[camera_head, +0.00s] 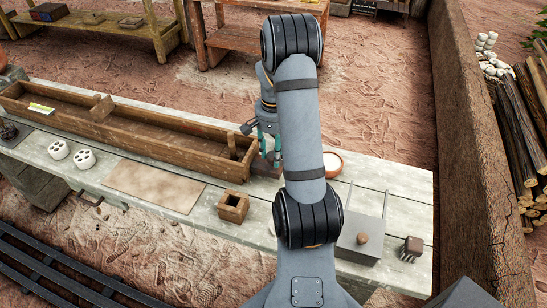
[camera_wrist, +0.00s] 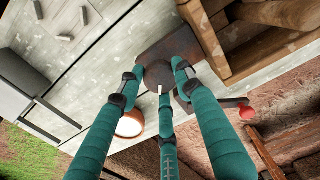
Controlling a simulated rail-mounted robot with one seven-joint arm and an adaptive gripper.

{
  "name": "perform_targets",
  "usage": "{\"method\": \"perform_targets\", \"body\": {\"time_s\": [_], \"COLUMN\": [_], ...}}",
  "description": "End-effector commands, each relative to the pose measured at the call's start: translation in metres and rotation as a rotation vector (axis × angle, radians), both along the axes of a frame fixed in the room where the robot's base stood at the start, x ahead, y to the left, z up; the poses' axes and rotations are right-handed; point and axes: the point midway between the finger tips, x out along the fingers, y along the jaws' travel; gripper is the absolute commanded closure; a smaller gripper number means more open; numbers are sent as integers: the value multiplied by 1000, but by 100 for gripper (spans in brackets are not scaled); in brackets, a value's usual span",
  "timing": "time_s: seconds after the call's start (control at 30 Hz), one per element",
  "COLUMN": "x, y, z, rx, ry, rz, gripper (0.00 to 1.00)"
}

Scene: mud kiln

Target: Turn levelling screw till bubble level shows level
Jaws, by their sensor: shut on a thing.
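The long wooden trough (camera_head: 150,137) lies along the back of the pale bench. A small level with a yellow-green strip (camera_head: 41,108) sits at the trough's left end; its bubble is too small to read. My gripper (camera_head: 268,150) is at the trough's right end in the head view, partly hidden behind my arm. In the wrist view, my gripper's three teal fingers (camera_wrist: 160,78) are closed around a dark round knob, the levelling screw (camera_wrist: 166,74), beside a dark plate (camera_wrist: 183,43) at the trough's end (camera_wrist: 207,40). The head view hides the screw.
A round bowl (camera_head: 331,164) stands right of my gripper, close to my fingers in the wrist view. A small wooden box (camera_head: 233,207), flat board (camera_head: 153,186), white holed pieces (camera_head: 84,159) and grey box (camera_head: 362,240) occupy the bench. A mud wall (camera_head: 480,150) rises at right.

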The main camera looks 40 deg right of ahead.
Motion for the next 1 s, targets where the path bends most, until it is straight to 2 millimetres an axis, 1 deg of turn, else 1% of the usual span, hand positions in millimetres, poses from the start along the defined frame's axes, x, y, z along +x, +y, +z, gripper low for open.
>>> {"method": "perform_targets", "body": {"time_s": [0.03,0.2,0.4,0.93,0.97,1.0], "x": [-4,-4,-4,-3,-3,-3], "y": [5,5,5,6,6,6], "z": [-6,-5,-4,-3,-3,-3], "rx": [11,12,12,13,14,13], "ry": [13,14,16,16,15,16], "rz": [-34,-126,-191,-214,-214,-214], "gripper": [92,92,92,92,65,63]}}
